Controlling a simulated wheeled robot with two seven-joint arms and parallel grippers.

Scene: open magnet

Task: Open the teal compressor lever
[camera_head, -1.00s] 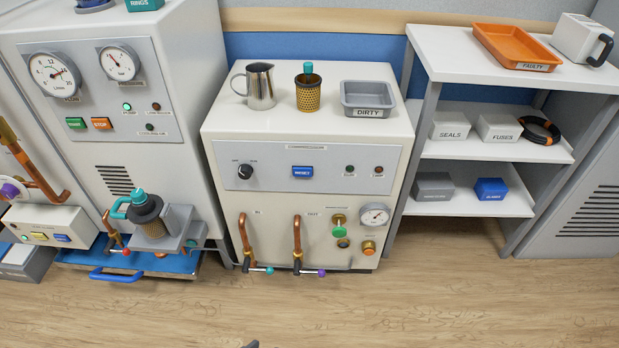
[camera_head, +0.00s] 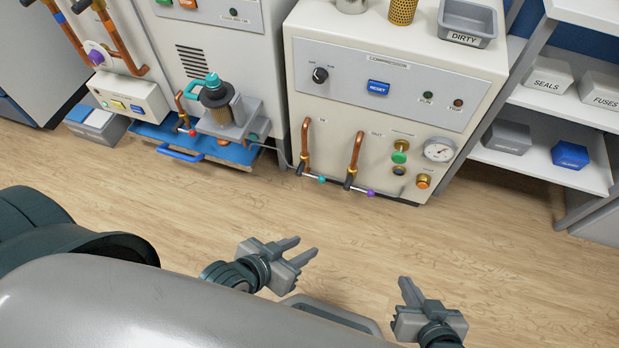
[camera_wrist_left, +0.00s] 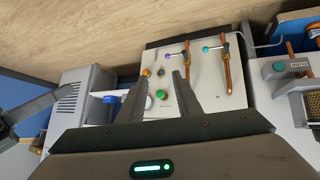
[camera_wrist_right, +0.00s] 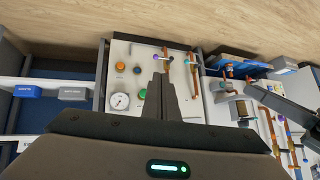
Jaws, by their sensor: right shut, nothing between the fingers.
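The compressor (camera_head: 390,75) is a cream cabinet with two copper pipes low on its front. The teal-tipped lever (camera_head: 320,180) sits on the left pipe and points sideways to the right. The lever's teal tip also shows in the left wrist view (camera_wrist_left: 206,50) and the right wrist view (camera_wrist_right: 187,62). A purple-tipped lever (camera_head: 369,192) is on the right pipe. My left gripper (camera_head: 306,247) is open and empty over the floor, apart from the compressor. My right gripper (camera_head: 405,285) is shut and empty, farther right and also clear of the compressor.
A cabinet with a blue tray (camera_head: 192,145) and a teal-topped canister (camera_head: 213,93) stands left of the compressor. Shelves (camera_head: 590,172) with boxes stand at right. Green (camera_head: 400,152) and orange (camera_head: 423,181) knobs are right of the levers. Open wood floor lies between me and the compressor.

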